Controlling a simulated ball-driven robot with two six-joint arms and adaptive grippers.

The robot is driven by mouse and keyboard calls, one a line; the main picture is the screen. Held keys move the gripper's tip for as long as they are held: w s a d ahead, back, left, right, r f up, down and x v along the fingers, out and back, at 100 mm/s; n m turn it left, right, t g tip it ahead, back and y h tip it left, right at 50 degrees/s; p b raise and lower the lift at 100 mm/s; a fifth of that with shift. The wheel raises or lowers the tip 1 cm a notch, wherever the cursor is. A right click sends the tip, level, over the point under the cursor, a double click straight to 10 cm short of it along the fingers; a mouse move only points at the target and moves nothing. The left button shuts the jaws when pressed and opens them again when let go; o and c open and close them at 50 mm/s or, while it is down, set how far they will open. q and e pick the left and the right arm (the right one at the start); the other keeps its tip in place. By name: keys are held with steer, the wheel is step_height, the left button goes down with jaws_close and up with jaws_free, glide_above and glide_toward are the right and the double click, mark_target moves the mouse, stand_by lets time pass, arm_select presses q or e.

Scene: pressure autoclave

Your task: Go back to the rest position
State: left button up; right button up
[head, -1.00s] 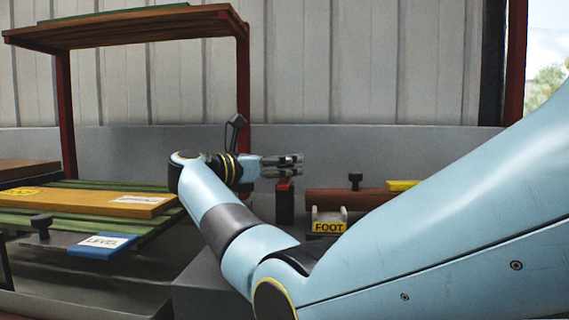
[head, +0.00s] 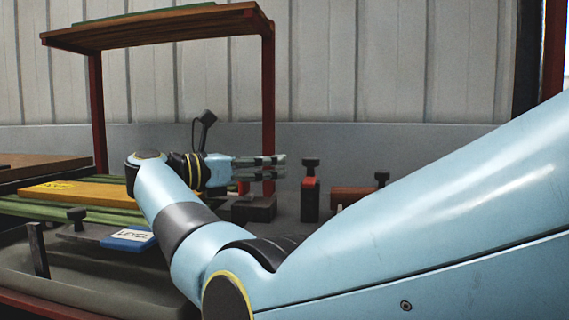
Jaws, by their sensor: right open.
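My right gripper (head: 280,167) is in the middle of the head view, at the end of my light blue right arm. Its fingers point to the right and are apart, with nothing between them. A black post with a red band (head: 310,192) stands just right of the fingertips in the picture, and a gap shows between them. My right arm covers much of the lower right, so what lies behind it is hidden. My left gripper is not in the view.
A red-framed shelf with a wooden top (head: 160,28) stands at the left. Under it lie a yellow board (head: 85,191), green slats and a blue LEVEL plate (head: 130,237). A grey wall closes the back.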

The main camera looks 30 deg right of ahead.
steer(key=shift+a, duration=0.35)
